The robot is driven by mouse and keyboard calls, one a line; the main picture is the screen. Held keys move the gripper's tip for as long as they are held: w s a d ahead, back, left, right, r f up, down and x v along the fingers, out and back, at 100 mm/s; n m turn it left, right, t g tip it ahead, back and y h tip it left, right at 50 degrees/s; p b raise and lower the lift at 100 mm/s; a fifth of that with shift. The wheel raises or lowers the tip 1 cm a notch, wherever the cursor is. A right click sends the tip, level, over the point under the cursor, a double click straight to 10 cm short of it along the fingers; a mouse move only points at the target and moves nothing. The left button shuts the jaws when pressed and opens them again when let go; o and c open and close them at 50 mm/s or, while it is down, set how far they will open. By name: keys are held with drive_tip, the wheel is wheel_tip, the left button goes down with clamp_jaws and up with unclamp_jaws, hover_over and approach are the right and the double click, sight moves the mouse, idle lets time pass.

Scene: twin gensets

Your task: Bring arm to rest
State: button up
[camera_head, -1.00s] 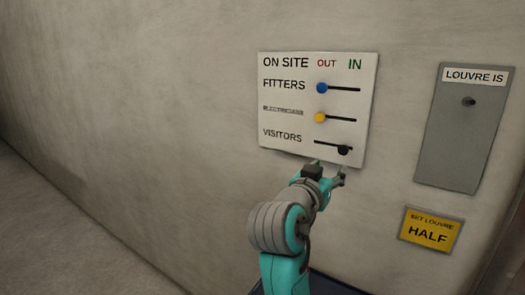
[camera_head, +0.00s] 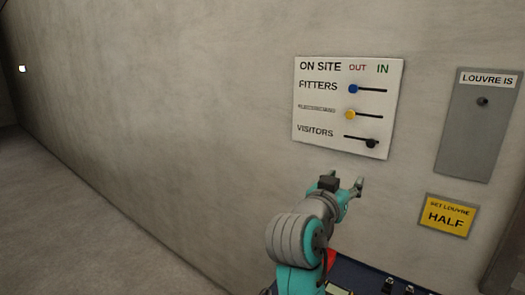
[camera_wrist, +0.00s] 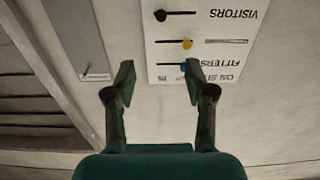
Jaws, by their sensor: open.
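My gripper (camera_head: 345,185) is open and empty, below the white ON SITE board (camera_head: 312,135) and apart from it in the head view. My arm reaches up from the bottom of that view. In the wrist view, my gripper (camera_wrist: 158,85) shows two spread fingers with nothing between them, and the board (camera_wrist: 225,45) appears upside down. On the board, the blue knob (camera_head: 353,89) and yellow knob (camera_head: 350,115) are at the OUT end of their slots. The black VISITORS knob (camera_head: 371,143) is toward the IN end.
A grey LOUVRE IS panel (camera_head: 475,140) and a yellow SET LOUVRE HALF sign (camera_head: 447,216) are on the wall to the right. A dark surface with small items (camera_head: 388,286) lies at the bottom. The wall and floor at left are clear.

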drive_tip(key=s+f+n+y, duration=0.3)
drive_tip(key=s+f, duration=0.3)
drive_tip(key=f, duration=0.6)
drive_tip(key=s+f+n+t+y, duration=0.1)
drive_tip(key=s+f+n+y, duration=0.2)
drive_tip(key=s+f, duration=0.55)
drive_tip(key=s+f+n+y, duration=0.2)
drive_tip(key=s+f+n, duration=0.1)
drive_tip(key=f, duration=1.2)
drive_tip(key=s+f+y, duration=0.1)
drive_tip(key=s+f, duration=0.2)
drive_tip(key=s, duration=0.5)
drive_tip(key=s+f+y, duration=0.1)
drive_tip(key=s+f, duration=0.1)
drive_tip(key=s, duration=0.6)
drive_tip(key=s+r+m, duration=0.1)
drive_tip(key=s+r, duration=0.1)
drive_tip(key=s, duration=0.7)
drive_tip(key=s+r+m+g, duration=0.1)
drive_tip(key=s+r, duration=0.1)
drive_tip(key=s, duration=0.8)
drive_tip(key=shift+d, duration=0.3)
